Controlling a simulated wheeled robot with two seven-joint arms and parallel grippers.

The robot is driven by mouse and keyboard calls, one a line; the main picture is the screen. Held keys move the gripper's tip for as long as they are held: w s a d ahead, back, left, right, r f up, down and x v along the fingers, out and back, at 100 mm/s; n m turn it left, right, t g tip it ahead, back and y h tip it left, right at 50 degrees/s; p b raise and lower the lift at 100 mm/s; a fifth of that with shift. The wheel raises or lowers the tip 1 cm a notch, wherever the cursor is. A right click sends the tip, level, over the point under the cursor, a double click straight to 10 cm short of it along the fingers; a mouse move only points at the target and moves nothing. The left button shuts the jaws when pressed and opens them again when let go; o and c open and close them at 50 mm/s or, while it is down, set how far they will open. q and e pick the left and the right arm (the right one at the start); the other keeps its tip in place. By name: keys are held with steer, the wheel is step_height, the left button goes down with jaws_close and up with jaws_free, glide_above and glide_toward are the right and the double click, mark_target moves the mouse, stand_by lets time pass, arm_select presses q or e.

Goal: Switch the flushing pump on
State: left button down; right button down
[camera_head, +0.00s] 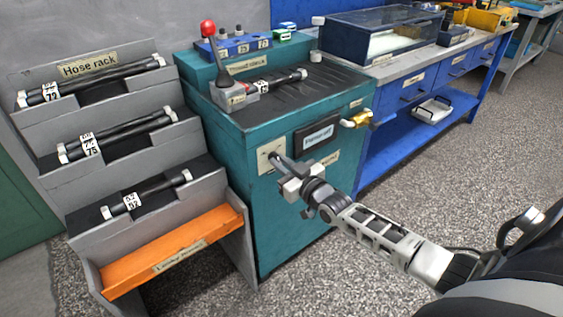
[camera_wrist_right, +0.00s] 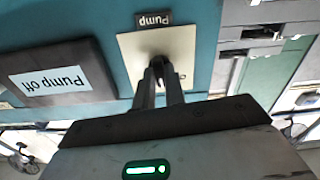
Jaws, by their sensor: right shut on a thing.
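The pump switch's beige plate (camera_head: 266,152) is on the front of the teal cabinet (camera_head: 240,200). It also shows in the right wrist view (camera_wrist_right: 190,50), with a small dark "Pump" label (camera_wrist_right: 153,18) beside it. My right gripper (camera_head: 277,160) reaches the plate, and its fingertips (camera_wrist_right: 160,68) are closed together on the dark switch knob, which they mostly hide. The knob's exact angle cannot be made out. The dark display (camera_head: 317,136) beside the plate reads "Pump off" in the right wrist view (camera_wrist_right: 62,80). My left gripper is not in view.
A grey hose rack (camera_head: 70,110) with several black hoses stands left of the cabinet, an orange tray (camera_head: 170,250) at its bottom. A red-knobbed lever (camera_head: 208,30) stands on the cabinet top. A brass tap (camera_head: 357,120) sticks out at the right. The blue bench (camera_head: 440,80) is behind.

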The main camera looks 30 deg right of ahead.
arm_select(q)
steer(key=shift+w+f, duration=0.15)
arm_select(e)
steer(key=shift+f+m, duration=0.1)
steer(key=shift+m, duration=5)
arm_select(q)
steer(key=shift+b, duration=0.3)
arm_select(e)
steer(key=c, duration=1.5)
jaws_free()
steer(key=shift+o, duration=0.2)
arm_select(q)
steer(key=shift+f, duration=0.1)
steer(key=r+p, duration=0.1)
steer(key=p, duration=0.1)
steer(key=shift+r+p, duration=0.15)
steer(key=shift+p, duration=0.25)
arm_select(e)
steer(key=s+d, duration=0.1)
steer(key=s, duration=1.5)
steer(key=shift+d, duration=0.15)
